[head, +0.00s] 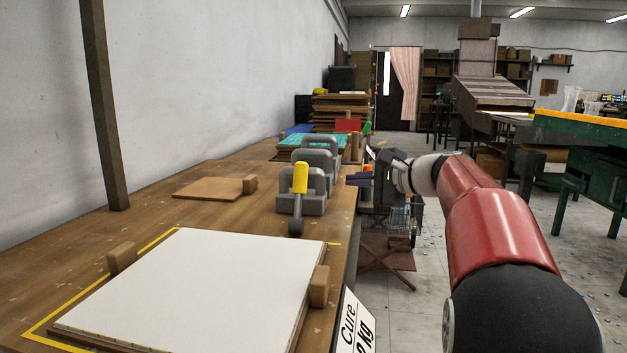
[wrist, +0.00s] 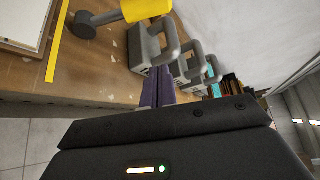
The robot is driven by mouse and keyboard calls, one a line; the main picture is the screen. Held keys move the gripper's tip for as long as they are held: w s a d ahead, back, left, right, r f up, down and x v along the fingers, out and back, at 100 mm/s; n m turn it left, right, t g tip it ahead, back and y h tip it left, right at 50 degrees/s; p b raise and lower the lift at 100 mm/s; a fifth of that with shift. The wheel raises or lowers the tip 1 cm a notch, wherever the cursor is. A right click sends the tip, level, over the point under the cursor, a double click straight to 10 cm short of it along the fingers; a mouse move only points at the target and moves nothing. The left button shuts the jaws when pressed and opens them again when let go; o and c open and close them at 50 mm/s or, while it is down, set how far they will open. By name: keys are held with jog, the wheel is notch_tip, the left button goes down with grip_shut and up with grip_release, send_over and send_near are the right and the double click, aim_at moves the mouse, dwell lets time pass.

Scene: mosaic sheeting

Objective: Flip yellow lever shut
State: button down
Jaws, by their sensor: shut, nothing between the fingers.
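The yellow lever (head: 300,178) stands roughly upright on a grey clamp (head: 314,205) near the right edge of the wooden bench. A dark round knob shows low in front of it. In the wrist view the yellow lever (wrist: 146,9) lies at the top edge, partly cut off, with the grey clamp (wrist: 143,50) beside it. My gripper (head: 361,178) is to the right of the clamp, by the bench edge, apart from the lever. Its purple fingers (wrist: 158,92) are together and empty in the wrist view.
More grey clamps (head: 321,148) stand in a row behind. A white sheet (head: 195,285) lies between wooden blocks in front. A brown board (head: 208,188) lies to the left. Teal sheets (head: 303,140) and stacked boards are farther back. Open floor lies right of the bench.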

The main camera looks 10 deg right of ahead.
aim_at(299, 196)
jog(key=x, duration=1)
jog(key=shift+w+a+p, duration=0.1)
jog(key=shift+p, duration=0.3)
jog(key=s, duration=0.1)
jog(key=s+a+r, duration=0.1)
jog(key=s+a, duration=0.1)
jog(key=shift+r, duration=0.35)
jog(key=shift+s+f+b, duration=0.1)
jog(key=shift+s+b, duration=0.05)
jog(key=shift+b, duration=0.5)
jog(key=shift+s+a+t+b, duration=0.15)
jog(key=shift+t+b, duration=0.15)
jog(key=shift+b, duration=0.15)
